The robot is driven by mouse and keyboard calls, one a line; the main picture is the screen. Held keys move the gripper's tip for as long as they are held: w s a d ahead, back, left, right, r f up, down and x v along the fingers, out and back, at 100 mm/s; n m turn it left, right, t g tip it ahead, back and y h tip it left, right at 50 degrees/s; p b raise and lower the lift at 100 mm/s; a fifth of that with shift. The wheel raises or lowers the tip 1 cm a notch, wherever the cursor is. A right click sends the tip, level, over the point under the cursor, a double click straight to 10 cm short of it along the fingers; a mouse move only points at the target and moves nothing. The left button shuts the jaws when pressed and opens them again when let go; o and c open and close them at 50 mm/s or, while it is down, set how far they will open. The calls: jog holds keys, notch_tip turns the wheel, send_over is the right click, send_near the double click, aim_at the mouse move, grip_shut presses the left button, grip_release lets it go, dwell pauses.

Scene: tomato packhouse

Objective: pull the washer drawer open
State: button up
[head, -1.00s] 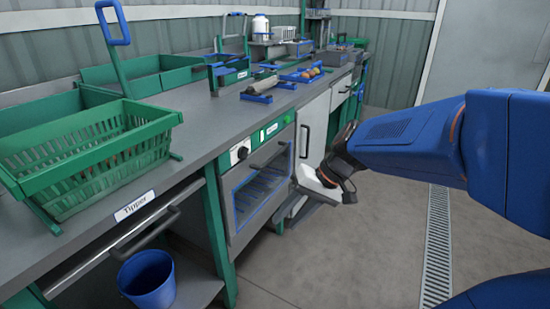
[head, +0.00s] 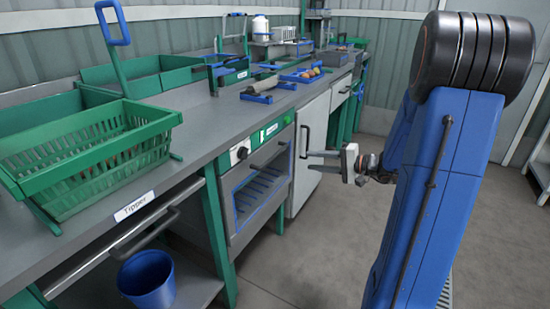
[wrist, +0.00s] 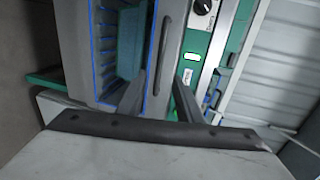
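The washer (head: 262,180) is set under the bench, with a dark knob and a green panel above its front. Its grey drawer front has a blue-edged window with a rack behind it, and it looks closed. A dark bar handle (head: 270,152) runs along the drawer's top edge. In the wrist view, turned sideways, the handle (wrist: 162,52) lies ahead of the fingers. My gripper (head: 312,161) is right of the washer, pointing left, with its fingers apart and nothing between them. In the wrist view my gripper (wrist: 158,98) shows both fingers spread, apart from the handle.
A white cabinet door (head: 312,135) with a dark handle is right of the washer. The Tipper section's bar (head: 143,235) and a blue bucket (head: 148,278) are at the lower left. A green basket (head: 85,160) stands on the bench. The floor (head: 310,260) before the washer is clear.

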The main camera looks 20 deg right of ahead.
aim_at(275, 155)
jog(key=x, duration=1.7)
jog(key=shift+w+d, duration=0.2)
jog(key=shift+w, duration=0.15)
grip_shut()
